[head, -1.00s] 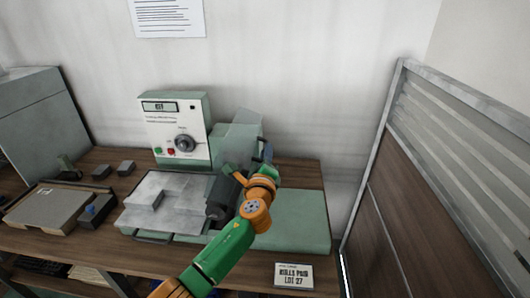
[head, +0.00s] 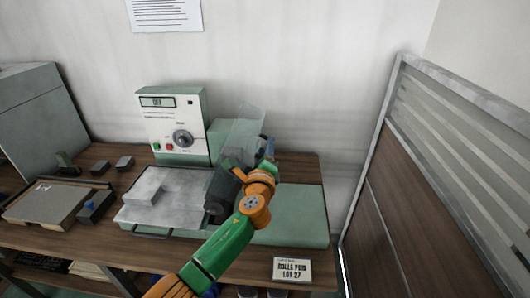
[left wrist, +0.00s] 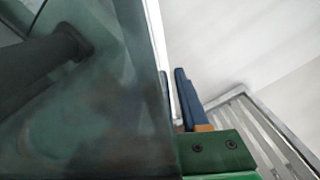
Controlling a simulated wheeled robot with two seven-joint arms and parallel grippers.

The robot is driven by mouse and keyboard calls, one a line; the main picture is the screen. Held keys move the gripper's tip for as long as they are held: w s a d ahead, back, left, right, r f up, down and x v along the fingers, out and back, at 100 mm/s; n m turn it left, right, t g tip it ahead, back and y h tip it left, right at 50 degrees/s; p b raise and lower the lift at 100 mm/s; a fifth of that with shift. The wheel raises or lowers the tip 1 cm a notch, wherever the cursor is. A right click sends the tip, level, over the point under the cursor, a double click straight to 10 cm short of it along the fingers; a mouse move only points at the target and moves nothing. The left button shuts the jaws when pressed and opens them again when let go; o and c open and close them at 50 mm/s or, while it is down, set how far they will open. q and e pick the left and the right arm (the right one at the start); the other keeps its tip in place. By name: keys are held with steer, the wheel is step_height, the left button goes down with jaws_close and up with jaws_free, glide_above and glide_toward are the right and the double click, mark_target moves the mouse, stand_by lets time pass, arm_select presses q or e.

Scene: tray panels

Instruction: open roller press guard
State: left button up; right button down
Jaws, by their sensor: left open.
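The roller press has a clear guard (head: 243,128) that stands raised and tilted above the dark roller (head: 222,188). My left gripper (head: 268,148) is open at the guard's right side, its blue fingers pointing toward the wall. In the left wrist view the guard (left wrist: 100,95) fills the left side as a see-through sheet, with a pale edge. The blue fingers (left wrist: 180,98) are right beside that edge. I cannot tell whether they touch it. My left forearm and wrist hide part of the roller and press bed. The right gripper is not in view.
A control box (head: 172,125) with a dial stands behind the press. A metal plate (head: 180,195) lies left of the roller, and a green bed (head: 292,215) extends right. A label card (head: 292,270) is at the front edge. A partition (head: 405,190) stands on the right.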

arm_select(q)
steer(key=s+p, duration=0.1)
steer(key=s, duration=0.6)
steer(key=shift+a, duration=0.1)
steer(key=s+p, duration=0.4)
steer(key=s, duration=0.4)
stand_by(0.4)
steer(key=shift+s+a, duration=0.1)
